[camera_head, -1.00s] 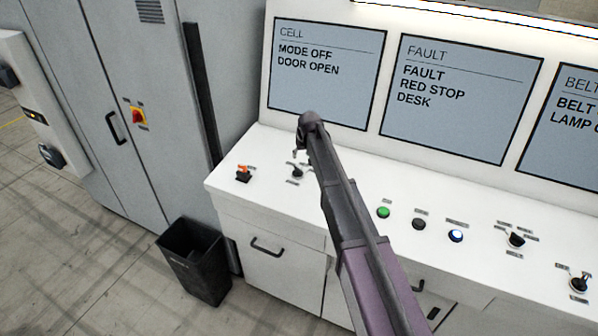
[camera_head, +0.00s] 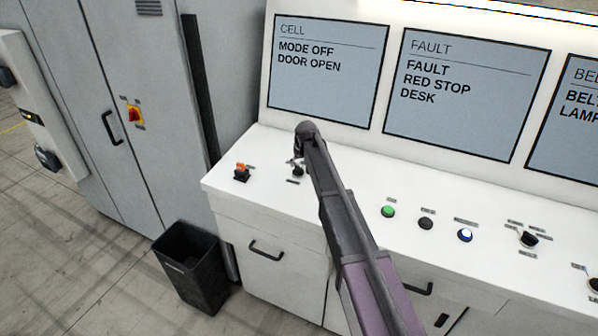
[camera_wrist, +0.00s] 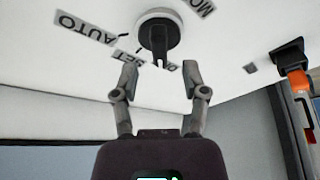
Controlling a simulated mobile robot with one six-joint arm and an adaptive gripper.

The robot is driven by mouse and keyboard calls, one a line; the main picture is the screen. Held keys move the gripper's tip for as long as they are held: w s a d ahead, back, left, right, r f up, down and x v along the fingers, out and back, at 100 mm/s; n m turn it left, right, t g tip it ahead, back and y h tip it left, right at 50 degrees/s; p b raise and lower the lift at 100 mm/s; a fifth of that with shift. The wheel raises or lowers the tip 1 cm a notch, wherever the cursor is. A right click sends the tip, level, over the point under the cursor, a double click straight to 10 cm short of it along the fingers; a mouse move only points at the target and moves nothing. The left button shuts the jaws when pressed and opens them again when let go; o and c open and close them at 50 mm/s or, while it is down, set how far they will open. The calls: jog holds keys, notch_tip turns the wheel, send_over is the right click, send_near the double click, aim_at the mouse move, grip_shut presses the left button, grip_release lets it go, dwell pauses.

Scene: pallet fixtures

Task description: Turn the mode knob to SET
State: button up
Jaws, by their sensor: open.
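The mode knob (camera_wrist: 158,35) is black on a pale round base, with AUTO (camera_wrist: 86,29), SET (camera_wrist: 128,57) and partly hidden OFF labels around it in the wrist view. Its handle points down the picture toward my gripper, near the OFF label. My gripper (camera_wrist: 160,78) is open, its fingertips apart on either side just short of the handle's end, not visibly touching it. In the head view the knob (camera_head: 298,171) sits on the white desk beside my arm's end; the gripper is mostly hidden there. The CELL screen (camera_head: 325,90) reads MODE OFF, DOOR OPEN.
An orange-and-black switch (camera_head: 242,173) stands left of the knob; it also shows in the wrist view (camera_wrist: 298,80). Green (camera_head: 388,211), black and blue-lit buttons and another knob (camera_head: 528,239) lie to the right. The FAULT screen (camera_head: 460,95) reads RED STOP DESK. A black bin (camera_head: 190,270) stands on the floor.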

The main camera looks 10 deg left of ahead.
jog(key=shift+b+x, duration=1.1)
jog(key=shift+x, duration=0.35)
grip_shut()
